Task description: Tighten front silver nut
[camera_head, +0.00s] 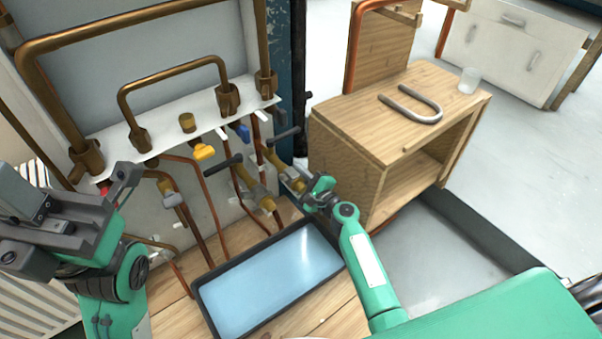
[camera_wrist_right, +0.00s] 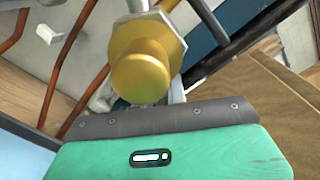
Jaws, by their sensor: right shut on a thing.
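The front silver nut (camera_wrist_right: 171,28) shows in the right wrist view as a pale hexagonal fitting behind a round brass end (camera_wrist_right: 140,74). In the head view, the brass valve fitting (camera_head: 292,179) sticks out from the pipework at the centre, right at my right gripper (camera_head: 312,192). My right gripper is shut on the nut, and its jaws are mostly hidden behind the brass end and the grey gripper bar in the wrist view. My left gripper (camera_head: 60,225) is at the left, apart from the pipes; its finger gap is not clear.
Copper pipes (camera_head: 203,190) and valves with yellow (camera_head: 204,152) and blue handles crowd the white panel. A black-rimmed tray (camera_head: 268,243) with a blue inside lies below. A wooden cabinet (camera_head: 345,148) stands close right, with a U-shaped pipe (camera_head: 425,103) and cup (camera_head: 469,80) on top.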

